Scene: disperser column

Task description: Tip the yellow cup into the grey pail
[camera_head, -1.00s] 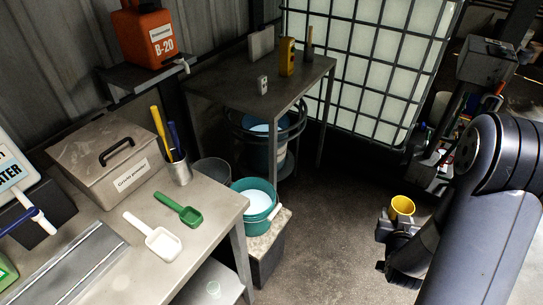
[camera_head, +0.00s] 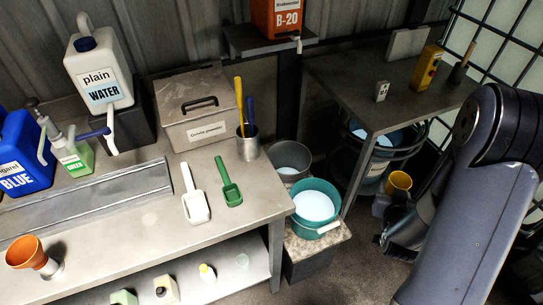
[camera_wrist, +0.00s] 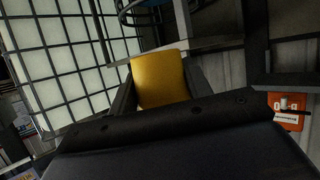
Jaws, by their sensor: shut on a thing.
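The yellow cup (camera_head: 399,182) is upright in my gripper (camera_head: 388,201) at the right of the head view, held in the air above the floor. In the wrist view the yellow cup (camera_wrist: 159,79) fills the space between the two dark fingers (camera_wrist: 160,90), which are shut on it. Its contents are hidden. The grey pail (camera_head: 291,157) stands just beyond the right end of the near bench, behind a teal pail. Its rim and part of its inside show. My gripper is to the right of it and apart from it.
The teal pail (camera_head: 316,206) with pale liquid stands on a block (camera_head: 322,245) in front of the grey pail. A dark side table (camera_head: 385,95) stands behind, with a drum (camera_head: 374,160) beneath. The near bench (camera_head: 130,240) holds scoops, a steel box and bottles. Floor is open below my gripper.

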